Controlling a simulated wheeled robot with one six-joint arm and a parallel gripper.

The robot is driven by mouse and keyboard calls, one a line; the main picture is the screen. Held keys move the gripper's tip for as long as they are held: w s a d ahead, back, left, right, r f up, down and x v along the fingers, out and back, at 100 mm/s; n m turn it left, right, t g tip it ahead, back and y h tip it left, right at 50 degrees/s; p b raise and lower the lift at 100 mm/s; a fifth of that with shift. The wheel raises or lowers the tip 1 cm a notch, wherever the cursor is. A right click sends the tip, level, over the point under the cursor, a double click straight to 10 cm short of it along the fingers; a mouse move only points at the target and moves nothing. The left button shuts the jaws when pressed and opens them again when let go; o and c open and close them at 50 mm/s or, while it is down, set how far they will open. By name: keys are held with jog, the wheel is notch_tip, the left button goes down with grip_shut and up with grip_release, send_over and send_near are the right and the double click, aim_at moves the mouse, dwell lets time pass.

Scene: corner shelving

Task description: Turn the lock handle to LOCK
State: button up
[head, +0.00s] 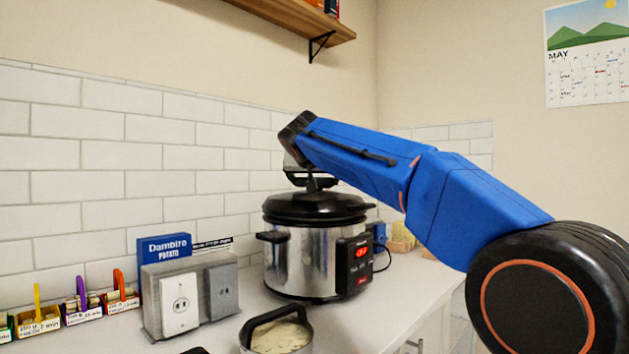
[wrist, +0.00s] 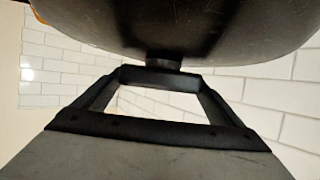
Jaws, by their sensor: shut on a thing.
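A steel cooker (head: 290,258) with a black lid (head: 315,207) stands on the counter against the tiled wall. Its front panel (head: 354,262) has a small red display. My gripper (head: 311,184) reaches down from above to the middle of the lid. In the wrist view, my gripper's black fingers (wrist: 162,72) close on a short dark knob (wrist: 163,58) in the middle of the lid, whose dark surface (wrist: 190,28) fills the top of that view. I take this knob for the lock handle. No LOCK mark is readable, so its turn position cannot be told.
A small pot (head: 282,338) with a raised black handle stands in front of the cooker. A grey outlet box (head: 180,300) and a blue potato box (head: 164,248) are to the left. A wooden shelf (head: 295,15) hangs above. Counter right of the cooker is partly clear.

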jog(key=shift+f+m+h, duration=0.1)
jog(key=shift+m+h, duration=0.5)
jog(key=shift+h, duration=0.1)
jog(key=o, duration=0.8)
jog(key=shift+s, duration=0.1)
jog(key=v, duration=1.7)
jog(key=shift+a+r, duration=0.25)
jog(key=shift+a, duration=0.05)
